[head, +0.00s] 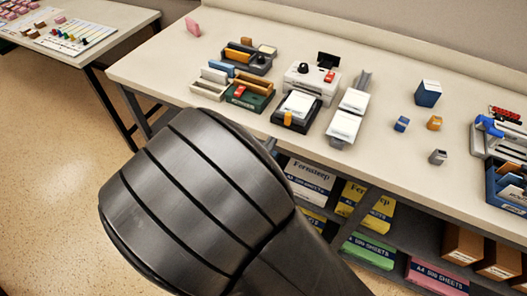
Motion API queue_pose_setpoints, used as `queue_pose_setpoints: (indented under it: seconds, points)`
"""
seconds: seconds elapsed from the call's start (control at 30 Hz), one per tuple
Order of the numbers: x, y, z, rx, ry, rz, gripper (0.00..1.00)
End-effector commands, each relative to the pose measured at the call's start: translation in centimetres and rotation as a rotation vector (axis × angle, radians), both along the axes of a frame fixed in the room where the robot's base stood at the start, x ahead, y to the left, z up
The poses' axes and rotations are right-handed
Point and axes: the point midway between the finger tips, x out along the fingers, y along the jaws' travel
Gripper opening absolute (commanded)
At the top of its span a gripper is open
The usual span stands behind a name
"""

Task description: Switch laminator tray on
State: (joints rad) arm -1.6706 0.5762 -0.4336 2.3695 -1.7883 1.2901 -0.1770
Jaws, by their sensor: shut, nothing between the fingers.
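A pale grey machine (300,81) with a black knob (303,68) and a red switch (329,76) stands among the office items on the long table. It looks like the laminator, but I cannot read any label. The switch is too small to tell whether it is on or off. A black tray-like unit (277,117) with a white top and a yellow-orange part sits in front of it. My arm's large dark link fills the lower left of the view, nearer the camera than the table. My gripper is not visible.
The long table (385,83) also holds desk organisers (245,60), a dark green unit with a red part (243,97), white-topped items (344,126) and a blue box (428,93). Paper packs (310,176) fill the shelf below. A second table (110,14) stands at the upper left.

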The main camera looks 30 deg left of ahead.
Motion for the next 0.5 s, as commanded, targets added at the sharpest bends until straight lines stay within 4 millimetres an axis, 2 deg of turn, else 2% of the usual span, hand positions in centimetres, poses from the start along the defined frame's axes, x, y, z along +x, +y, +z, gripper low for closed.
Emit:
queue_pose_setpoints:
  seconds: [0.03,0.2,0.33,0.5]
  points:
    - [1.2,0.0,0.0,0.0,-0.001,-0.004,0.0]
    - [4.7,-0.1,0.0,0.0,-0.001,-0.003,0.0]
    - [6.7,0.0,0.0,-0.001,-0.001,-0.001,0.0]
    - [8.2,0.0,0.0,-0.001,0.0,-0.001,0.0]
